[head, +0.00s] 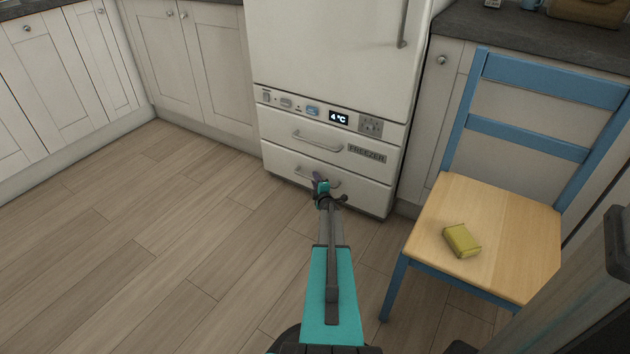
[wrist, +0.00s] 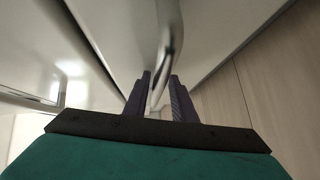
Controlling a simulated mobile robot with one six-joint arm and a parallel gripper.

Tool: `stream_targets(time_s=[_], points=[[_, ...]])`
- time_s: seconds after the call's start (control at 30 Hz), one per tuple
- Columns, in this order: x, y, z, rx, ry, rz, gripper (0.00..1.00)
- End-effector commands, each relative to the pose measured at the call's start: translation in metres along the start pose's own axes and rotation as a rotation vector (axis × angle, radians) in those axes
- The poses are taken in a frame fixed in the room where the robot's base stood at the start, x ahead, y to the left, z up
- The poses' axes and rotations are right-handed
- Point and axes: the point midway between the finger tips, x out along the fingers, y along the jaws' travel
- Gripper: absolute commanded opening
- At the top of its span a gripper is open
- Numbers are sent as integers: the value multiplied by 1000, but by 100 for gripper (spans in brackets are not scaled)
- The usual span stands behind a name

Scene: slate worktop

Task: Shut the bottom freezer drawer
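The bottom freezer drawer (head: 352,192) is the lowest white front of the fridge-freezer. In the head view its front looks about in line with the drawer above; I cannot tell whether a small gap remains. Its metal bar handle (head: 300,172) is partly hidden by my gripper. My gripper (head: 320,182) is at this handle. In the wrist view the two dark fingers (wrist: 160,90) stand a little apart with the handle bar (wrist: 168,40) between them, and they look shut on it. The drawer front (wrist: 205,35) fills much of that view.
The upper freezer drawer (head: 310,140) is flush above. White cabinets (head: 195,60) line the back left. The wooden floor (head: 140,235) on the left is clear.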

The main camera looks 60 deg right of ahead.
Motion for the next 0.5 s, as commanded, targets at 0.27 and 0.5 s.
stream_targets(time_s=[0.27, 0.5], points=[[-2, 8, 0, 2, 3, 11, 31], [-20, 6, -1, 1, 2, 7, 31]])
